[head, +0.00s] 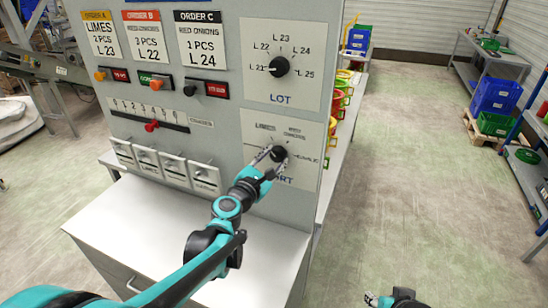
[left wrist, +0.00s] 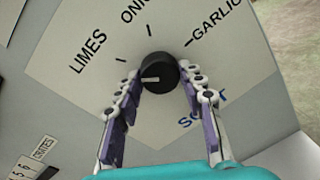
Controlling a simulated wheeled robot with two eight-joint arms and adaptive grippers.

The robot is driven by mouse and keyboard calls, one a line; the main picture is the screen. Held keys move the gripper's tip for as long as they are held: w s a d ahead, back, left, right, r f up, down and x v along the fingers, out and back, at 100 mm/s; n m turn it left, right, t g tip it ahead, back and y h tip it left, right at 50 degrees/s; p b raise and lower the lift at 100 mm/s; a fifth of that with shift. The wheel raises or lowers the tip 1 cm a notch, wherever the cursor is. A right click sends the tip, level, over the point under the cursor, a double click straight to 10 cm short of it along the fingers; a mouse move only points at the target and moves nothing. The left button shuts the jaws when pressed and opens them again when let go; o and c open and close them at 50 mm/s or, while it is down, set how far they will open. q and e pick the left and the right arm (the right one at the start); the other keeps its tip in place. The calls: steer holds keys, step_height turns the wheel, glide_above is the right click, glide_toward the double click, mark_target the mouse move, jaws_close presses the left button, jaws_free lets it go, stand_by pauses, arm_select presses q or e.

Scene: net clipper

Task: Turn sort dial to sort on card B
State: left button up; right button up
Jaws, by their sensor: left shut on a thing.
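The SORT dial (head: 278,154) is a black round knob on the lower right plate of the grey panel. In the left wrist view the dial (left wrist: 159,72) has its white mark pointing left, near and slightly below the LIMES tick. The ONIONS and GARLIC ticks lie further clockwise. Card B (head: 146,40), headed ORDER B in red, seems to read red onions. My left gripper (head: 271,158) is shut on the dial, one finger on each side; it hides part of the SORT plate. My right gripper (head: 384,300) shows partly at the bottom edge, away from the panel.
The LOT dial (head: 279,67) sits above, its mark toward L 21. Buttons, a red slider (head: 152,126) and several small flaps are to the left. A white ledge (head: 150,215) juts out below. Open floor (head: 400,190) lies right of the panel.

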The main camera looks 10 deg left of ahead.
arm_select(q)
steer(key=m, duration=0.3)
steer(key=shift+r+p, duration=0.1)
steer(key=shift+p, duration=0.2)
steer(key=m, duration=0.3)
steer(key=shift+m+y, duration=0.3)
steer(key=shift+m, duration=0.1)
steer(key=m, duration=0.3)
steer(key=shift+d+y+p, duration=0.1)
steer(key=shift+y+p, duration=0.2)
steer(key=shift+p, duration=0.05)
steer(key=shift+m, duration=2.2)
steer(key=o, duration=1.2)
steer(key=shift+c, duration=0.2)
